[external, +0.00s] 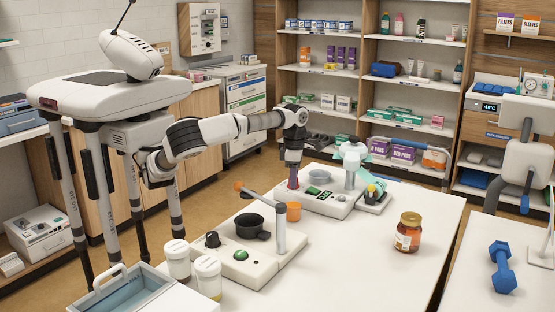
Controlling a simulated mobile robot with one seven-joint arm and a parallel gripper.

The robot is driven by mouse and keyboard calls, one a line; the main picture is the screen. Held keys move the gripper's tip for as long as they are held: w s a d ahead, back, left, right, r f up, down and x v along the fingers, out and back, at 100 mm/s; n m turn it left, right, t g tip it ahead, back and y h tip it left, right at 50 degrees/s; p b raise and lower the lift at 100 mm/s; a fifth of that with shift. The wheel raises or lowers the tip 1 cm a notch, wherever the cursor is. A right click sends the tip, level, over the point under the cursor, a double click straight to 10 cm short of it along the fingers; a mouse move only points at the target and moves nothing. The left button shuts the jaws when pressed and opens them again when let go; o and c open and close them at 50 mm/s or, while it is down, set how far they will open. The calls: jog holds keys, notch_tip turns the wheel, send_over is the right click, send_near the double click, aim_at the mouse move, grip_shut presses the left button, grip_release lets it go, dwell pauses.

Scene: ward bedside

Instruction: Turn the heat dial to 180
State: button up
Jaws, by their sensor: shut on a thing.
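My gripper (292,183) points straight down at the left end of the far white device (345,206) on the table. It is shut on what appears to be the heat dial there, which the fingers mostly hide. The dial's marks and setting are too small to read. The far device also has a dark green display or button on top and a pale green part at its right end. A nearer white device (265,272) carries a black knob (212,239), a black bowl (249,225), a green button (240,255) and an upright grey post with an orange-tipped arm.
White-lidded jars (208,275) and a blue-lined box (130,290) stand at the near left. A brown jar (408,232) stands at right on otherwise clear table. A blue dumbbell (502,267) lies on another surface.

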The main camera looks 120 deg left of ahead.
jog(key=m, duration=0.3)
jog(key=shift+m+b, duration=0.3)
jog(key=shift+b, duration=0.05)
jog(key=shift+m, duration=2)
jog(key=shift+b, duration=0.3)
jog(key=o, duration=1)
jog(key=shift+r, duration=0.15)
notch_tip(320, 180, up, 14)
jog(key=shift+f+p, duration=0.2)
jog(key=shift+p, duration=0.45)
